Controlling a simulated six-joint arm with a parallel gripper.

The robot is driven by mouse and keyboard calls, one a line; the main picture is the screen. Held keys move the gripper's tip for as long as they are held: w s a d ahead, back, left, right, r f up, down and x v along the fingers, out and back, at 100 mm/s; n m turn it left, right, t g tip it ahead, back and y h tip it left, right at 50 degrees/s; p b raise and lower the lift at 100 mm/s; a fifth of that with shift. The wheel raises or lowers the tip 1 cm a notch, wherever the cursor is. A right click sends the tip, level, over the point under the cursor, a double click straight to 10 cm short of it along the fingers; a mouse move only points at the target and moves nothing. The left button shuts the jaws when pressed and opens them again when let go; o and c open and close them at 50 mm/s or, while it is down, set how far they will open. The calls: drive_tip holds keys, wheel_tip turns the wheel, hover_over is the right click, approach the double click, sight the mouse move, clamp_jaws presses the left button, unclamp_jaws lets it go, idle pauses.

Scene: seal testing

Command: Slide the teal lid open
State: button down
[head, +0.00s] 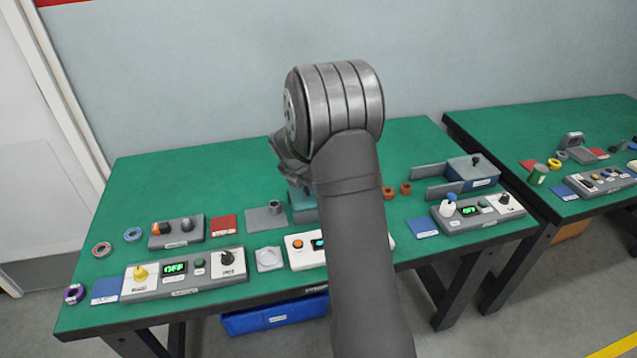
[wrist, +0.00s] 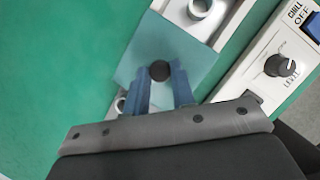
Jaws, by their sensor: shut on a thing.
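The teal lid (wrist: 150,42) is a flat square plate with a round black knob (wrist: 160,70). It lies across a pale grey housing (wrist: 229,8), which shows at the upper right and lower left of the lid. My gripper (wrist: 161,76) has its two blue fingers either side of the knob, shut on it. A round white fitting (wrist: 198,8) shows uncovered beyond the lid, and part of another shows at its lower left. In the head view, a teal part (head: 302,205) shows beside my arm, which hides the rest and most of my gripper.
A white control panel with a dark dial (wrist: 284,66) lies close to the right of the housing in the wrist view. Green table surface (wrist: 55,70) is clear to its left.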

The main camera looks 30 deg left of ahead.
drive_tip(key=c, duration=1.2)
unclamp_jaws()
drive_tip(key=shift+c, duration=0.2)
drive_tip(key=shift+r, duration=0.1)
drive_tip(key=v, duration=1.7)
drive_tip(key=x, duration=1.7)
drive_tip(key=shift+f, duration=0.2)
drive_tip(key=shift+w+d+r, duration=0.1)
drive_tip(key=shift+w+d, duration=0.1)
drive_tip(key=shift+w, duration=0.05)
